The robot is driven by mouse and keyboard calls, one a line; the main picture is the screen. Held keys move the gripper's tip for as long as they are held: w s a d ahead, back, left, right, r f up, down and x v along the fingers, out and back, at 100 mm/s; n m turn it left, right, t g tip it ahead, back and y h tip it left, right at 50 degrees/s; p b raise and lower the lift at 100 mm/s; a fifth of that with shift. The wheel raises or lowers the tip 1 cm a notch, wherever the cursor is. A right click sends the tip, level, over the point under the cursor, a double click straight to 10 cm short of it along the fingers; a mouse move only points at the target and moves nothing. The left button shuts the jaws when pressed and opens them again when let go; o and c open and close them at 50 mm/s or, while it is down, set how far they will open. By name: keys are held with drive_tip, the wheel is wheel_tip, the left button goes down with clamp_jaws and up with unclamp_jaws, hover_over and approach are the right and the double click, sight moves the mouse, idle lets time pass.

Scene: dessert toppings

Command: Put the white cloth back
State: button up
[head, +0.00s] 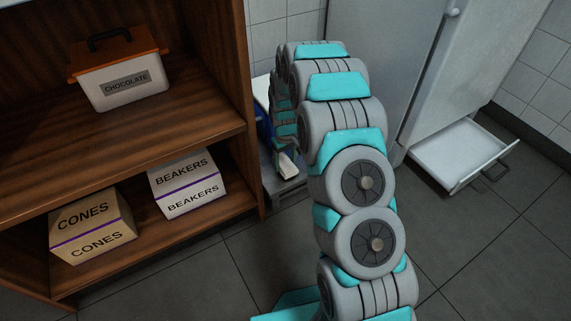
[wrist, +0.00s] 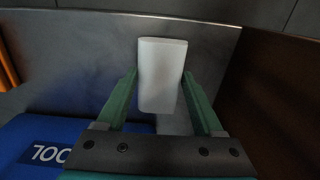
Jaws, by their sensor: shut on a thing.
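The white cloth (wrist: 162,72) shows in the wrist view as a smooth, folded white block. My gripper (wrist: 160,85) is shut on it, with one green finger at each side. In the head view the white cloth (head: 288,166) is a small pale shape at the end of my arm, low between the wooden shelf and the fridge. My gripper (head: 284,150) is partly hidden there by my own arm. A grey metal surface (wrist: 85,45) lies beyond the cloth in the wrist view; I cannot tell whether the cloth touches it.
A blue object (wrist: 25,135) with white lettering is at lower left in the wrist view. The wooden shelf (head: 190,133) holds a chocolate tub (head: 122,92), a cones box (head: 92,228) and a beakers box (head: 187,184). A white drawer (head: 450,150) stands open at right.

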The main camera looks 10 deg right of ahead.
sight(286, 163)
drive_tip(key=shift+f, duration=0.4)
drive_tip(key=shift+f, duration=0.15)
drive_tip(key=o, duration=1.3)
wheel_tip(286, 163, up, 12)
drive_tip(key=p, duration=0.2)
drive_tip(key=s+r+m, duration=0.1)
drive_tip(key=s+r, duration=1.3)
drive_tip(key=s, duration=0.4)
drive_tip(key=s+r+m+g, duration=0.1)
drive_tip(key=s+r, duration=0.1)
drive_tip(key=s, duration=1)
drive_tip(key=s+r+m, duration=0.1)
drive_tip(key=s+r, duration=0.1)
drive_tip(key=s, duration=1.1)
drive_tip(key=shift+s+r+m+g, duration=0.2)
drive_tip(key=shift+r+m+g, duration=0.1)
drive_tip(key=shift+r+g, duration=0.1)
